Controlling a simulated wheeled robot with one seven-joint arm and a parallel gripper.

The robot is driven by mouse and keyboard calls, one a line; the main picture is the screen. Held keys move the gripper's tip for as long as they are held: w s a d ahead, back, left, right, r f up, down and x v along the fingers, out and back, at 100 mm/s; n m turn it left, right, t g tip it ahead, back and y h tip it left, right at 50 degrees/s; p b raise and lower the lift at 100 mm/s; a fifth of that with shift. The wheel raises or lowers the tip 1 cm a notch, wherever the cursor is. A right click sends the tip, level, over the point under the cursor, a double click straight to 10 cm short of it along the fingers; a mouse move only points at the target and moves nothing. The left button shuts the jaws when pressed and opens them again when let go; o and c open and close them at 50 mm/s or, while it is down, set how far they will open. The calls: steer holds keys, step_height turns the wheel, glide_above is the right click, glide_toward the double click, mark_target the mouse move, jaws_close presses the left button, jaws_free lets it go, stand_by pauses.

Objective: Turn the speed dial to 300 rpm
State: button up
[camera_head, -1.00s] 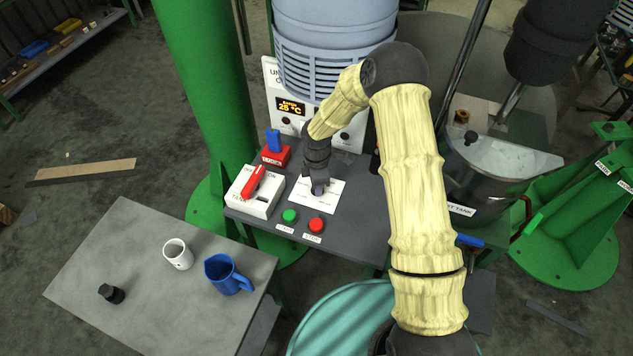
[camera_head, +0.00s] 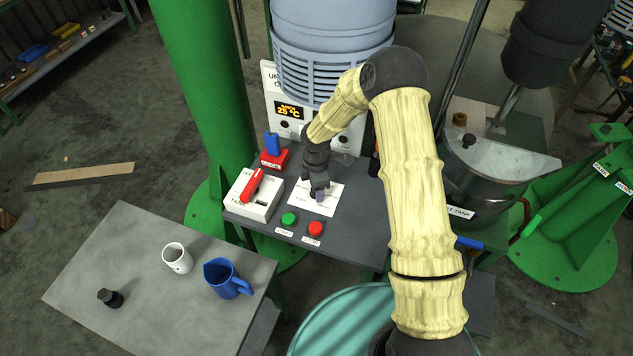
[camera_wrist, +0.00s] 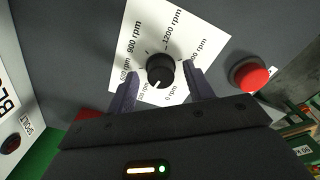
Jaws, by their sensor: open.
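The speed dial (camera_wrist: 160,71) is a black knob on a white card (camera_wrist: 183,40) marked in rpm. Its white pointer line faces the lower left of the wrist view, near the small label by the left finger and beside the 0 rpm label. The exact reading is hard to tell. My gripper (camera_wrist: 164,86) is open, with one finger on each side of the dial and visible gaps to it. In the head view my gripper (camera_head: 319,192) is low over the card (camera_head: 328,207) and hides the dial.
The red stop button (camera_head: 315,229) and green start button (camera_head: 289,218) are in front of the card. A white box with a red lever (camera_head: 252,185) stands left, and a red block with a blue handle (camera_head: 273,151) stands behind it.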

step_height(320, 180, up, 18)
steer(key=b, duration=0.2)
steer(key=shift+f, duration=0.25)
stand_by(0.4)
steer(key=s+d+r+m+t, duration=0.2)
steer(key=s+d+r+m, duration=0.1)
steer(key=s+d+m, duration=1.2)
steer(key=s+m, duration=0.4)
steer(key=m, duration=0.2)
steer(key=shift+d+t, duration=0.3)
